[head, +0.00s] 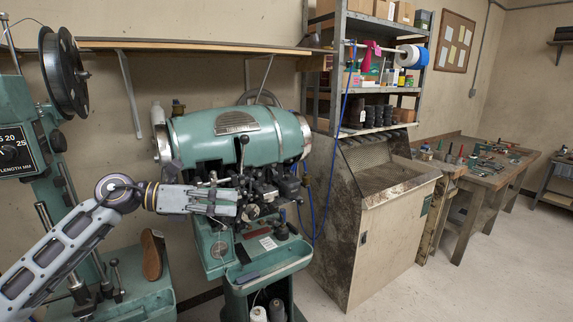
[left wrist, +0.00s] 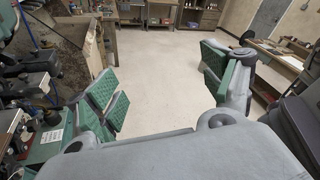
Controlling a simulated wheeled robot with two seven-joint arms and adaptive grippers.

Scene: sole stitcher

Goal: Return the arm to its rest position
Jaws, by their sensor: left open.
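My left arm comes in from the left in the head view, with its forearm level in front of the green sole stitcher (head: 230,135). My left gripper (head: 236,202) is at the stitcher's dark working head; whether it touches cannot be told. In the left wrist view my left gripper (left wrist: 165,85) has its green-padded fingers spread wide apart, with only bare floor seen between them. It is open and empty. My right gripper is in neither view.
A brown shoe sole (head: 152,256) stands upright on the green machine at left. A workbench (head: 490,178) stands farther right. The floor (head: 425,285) at front right is clear.

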